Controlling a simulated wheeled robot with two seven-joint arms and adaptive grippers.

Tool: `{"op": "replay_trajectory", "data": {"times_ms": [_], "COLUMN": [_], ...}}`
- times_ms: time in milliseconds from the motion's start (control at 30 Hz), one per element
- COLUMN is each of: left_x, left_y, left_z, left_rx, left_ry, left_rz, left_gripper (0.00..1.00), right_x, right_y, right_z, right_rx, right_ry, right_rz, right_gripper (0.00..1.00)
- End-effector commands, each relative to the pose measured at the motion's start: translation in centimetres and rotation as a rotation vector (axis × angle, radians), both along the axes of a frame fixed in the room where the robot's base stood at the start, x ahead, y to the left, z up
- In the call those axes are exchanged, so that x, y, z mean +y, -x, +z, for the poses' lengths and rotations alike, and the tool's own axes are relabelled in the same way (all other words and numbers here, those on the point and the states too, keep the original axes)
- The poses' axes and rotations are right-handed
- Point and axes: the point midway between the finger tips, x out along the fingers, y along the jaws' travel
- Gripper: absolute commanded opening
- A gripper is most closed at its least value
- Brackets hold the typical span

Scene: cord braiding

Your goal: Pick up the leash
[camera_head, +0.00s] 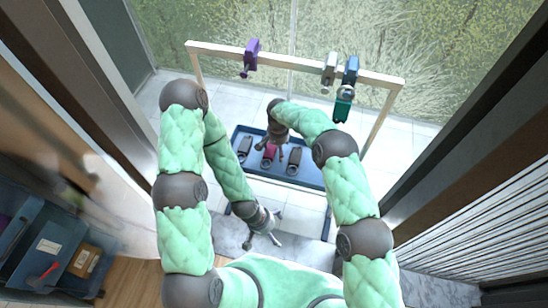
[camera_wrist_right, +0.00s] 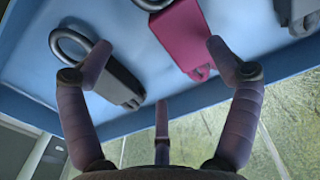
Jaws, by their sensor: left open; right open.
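A blue tray (camera_head: 312,178) holds three flat items with rings: a dark one (camera_head: 245,149), a pink one (camera_head: 269,155) in the middle and a grey one (camera_head: 294,160). I cannot tell which is the leash. My right gripper (camera_head: 270,148) is open and empty above the tray, over the pink item. In the right wrist view its spread fingers (camera_wrist_right: 158,52) show with the dark item (camera_wrist_right: 118,80) by the left finger and the pink item (camera_wrist_right: 188,38) by the right. My left gripper (camera_head: 274,240) is open and empty, low in front of the tray.
A pale frame (camera_head: 290,60) stands behind the tray. Purple (camera_head: 252,55), grey (camera_head: 329,70) and blue (camera_head: 350,72) clips sit on its top bar, with a teal piece (camera_head: 343,106) hanging below the blue one. A cluttered blue shelf (camera_head: 60,250) is at the lower left.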

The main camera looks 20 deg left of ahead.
Motion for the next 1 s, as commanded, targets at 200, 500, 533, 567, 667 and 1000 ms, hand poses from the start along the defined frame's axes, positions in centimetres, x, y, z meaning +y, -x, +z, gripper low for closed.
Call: {"op": "replay_trajectory", "data": {"times_ms": [200, 500, 533, 567, 667, 1000], "left_x": [0.0, 0.0, 0.0, 0.0, 0.0, 0.0], "left_y": [0.0, 0.0, 0.0, 0.0, 0.0, 0.0], "left_z": [-1.3, -1.2, -1.2, -1.2, -1.2, -1.2], "left_rx": [0.0, 0.0, 0.0, 0.0, 0.0, 0.0], "left_ry": [0.0, 0.0, 0.0, 0.0, 0.0, 0.0], "left_rz": [0.001, 0.0, 0.001, 0.001, 0.001, 0.001], "left_gripper": [1.0, 1.0, 1.0, 1.0, 1.0, 1.0], "right_x": [0.1, -0.1, -0.1, -0.1, -0.1, 0.1], "right_y": [0.2, 0.5, 0.5, 0.5, 0.5, 0.4], "right_z": [-3.1, -3.5, -3.6, -3.6, -3.5, -3.3], "right_rx": [0.002, 0.01, 0.01, 0.01, 0.01, 0.007], "right_ry": [0.0, 0.006, 0.006, 0.006, 0.006, 0.003], "right_rz": [0.002, 0.003, 0.004, 0.004, 0.004, 0.004], "right_gripper": [0.89, 0.74, 0.66, 0.57, 0.43, 0.42]}}
